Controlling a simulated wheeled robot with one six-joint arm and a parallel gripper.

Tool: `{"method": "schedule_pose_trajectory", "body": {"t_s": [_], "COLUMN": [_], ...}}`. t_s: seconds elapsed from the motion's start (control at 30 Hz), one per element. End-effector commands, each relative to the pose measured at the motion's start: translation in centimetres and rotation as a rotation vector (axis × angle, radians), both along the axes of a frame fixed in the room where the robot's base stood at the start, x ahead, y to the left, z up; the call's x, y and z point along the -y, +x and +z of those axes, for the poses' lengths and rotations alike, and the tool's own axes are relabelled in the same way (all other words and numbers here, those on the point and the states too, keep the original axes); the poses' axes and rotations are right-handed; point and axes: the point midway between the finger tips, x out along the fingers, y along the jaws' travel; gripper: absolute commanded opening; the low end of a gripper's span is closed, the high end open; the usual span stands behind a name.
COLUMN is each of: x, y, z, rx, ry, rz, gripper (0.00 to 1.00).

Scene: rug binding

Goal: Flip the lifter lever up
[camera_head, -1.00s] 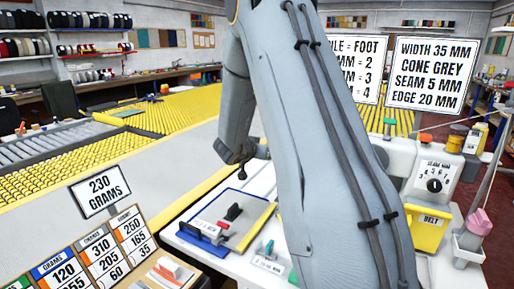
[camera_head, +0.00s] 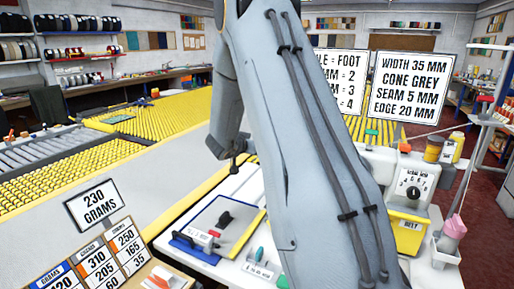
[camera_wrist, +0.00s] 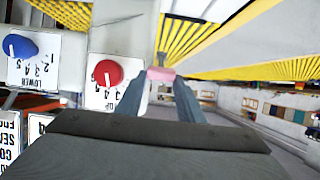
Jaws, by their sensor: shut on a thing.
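In the wrist view my gripper (camera_wrist: 161,80) is shut on a small pink piece (camera_wrist: 160,73), with a grey finger on each side of it. I take this piece to be the end of the lifter lever; the rest of the lever cannot be made out. Beside it are a red dial (camera_wrist: 108,73) and a blue dial (camera_wrist: 22,46) on white panels, with lettering upside down in this view. In the head view my arm hides my gripper and the lever.
A white machine carries a black seam dial (camera_head: 414,191) and a yellow belt box (camera_head: 406,235). A pink cone (camera_head: 453,227) stands at right. A blue-edged board (camera_head: 190,243) with small tools lies on the white table at front. Yellow roller tables (camera_head: 165,115) fill the back.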

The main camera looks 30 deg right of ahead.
Motion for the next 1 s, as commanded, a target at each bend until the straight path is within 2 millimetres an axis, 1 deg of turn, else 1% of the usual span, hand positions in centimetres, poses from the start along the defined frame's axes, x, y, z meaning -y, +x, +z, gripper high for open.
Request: {"method": "schedule_pose_trajectory", "body": {"t_s": [0.03,0.27,0.3,0.4,0.67,0.77,0.87,1.0], "x": [0.2,0.2,0.2,0.1,-0.2,-0.5,-1.4,-3.2], "y": [0.1,0.1,0.1,0.1,0.1,-0.1,-0.5,-1.5], "z": [0.3,0.3,0.3,0.2,0.1,0.2,0.6,1.5], "rx": [0.005,0.004,0.005,0.004,0.001,0.001,0.002,0.003], "ry": [-0.005,-0.004,-0.004,-0.003,0.000,-0.002,-0.001,-0.002], "rz": [-0.003,-0.002,-0.002,-0.001,0.002,0.003,0.004,0.004], "gripper": [0.00,0.00,0.39,0.53,0.53,0.53,0.53,0.53]}}
